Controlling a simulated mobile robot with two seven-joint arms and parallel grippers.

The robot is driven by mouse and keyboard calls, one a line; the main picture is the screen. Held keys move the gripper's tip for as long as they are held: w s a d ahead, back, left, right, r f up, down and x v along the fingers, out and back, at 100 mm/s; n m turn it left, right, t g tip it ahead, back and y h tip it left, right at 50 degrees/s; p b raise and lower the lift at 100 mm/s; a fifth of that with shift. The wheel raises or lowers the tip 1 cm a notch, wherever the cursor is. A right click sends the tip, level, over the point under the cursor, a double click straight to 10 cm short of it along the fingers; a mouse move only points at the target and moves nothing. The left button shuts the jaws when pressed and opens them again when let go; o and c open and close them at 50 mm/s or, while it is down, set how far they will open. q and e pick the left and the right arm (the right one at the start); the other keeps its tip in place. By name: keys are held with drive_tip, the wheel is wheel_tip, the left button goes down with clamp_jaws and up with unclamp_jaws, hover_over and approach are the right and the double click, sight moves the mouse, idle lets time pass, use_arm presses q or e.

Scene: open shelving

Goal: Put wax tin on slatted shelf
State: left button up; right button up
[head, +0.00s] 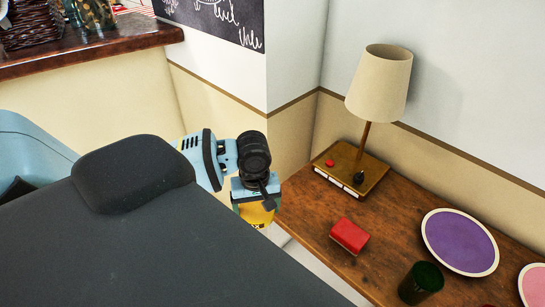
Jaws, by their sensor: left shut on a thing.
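My left gripper (262,204) is near the middle of the head view, left of a brown wooden surface. It is shut on a yellow thing with dark marks, which I take for the wax tin (257,217). The tin is mostly hidden behind the gripper and my own body. It is held up beside the left end of the wooden surface (310,215), and I cannot tell its height over it. I cannot make out slats on any surface, so the slatted shelf is not clearly seen. My right gripper is not in view.
The wooden surface holds a lamp (380,85) on a wooden base, a red block (349,235), a dark green cup (421,282), a purple plate (460,241) and a pink plate (537,285). A ledge (95,48) with a basket is at upper left. Walls meet behind the gripper.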

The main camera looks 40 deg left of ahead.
use_arm(q)
drive_tip(key=shift+s+a+r, duration=0.15)
drive_tip(key=shift+s+a, duration=0.05)
drive_tip(key=shift+s, duration=0.35)
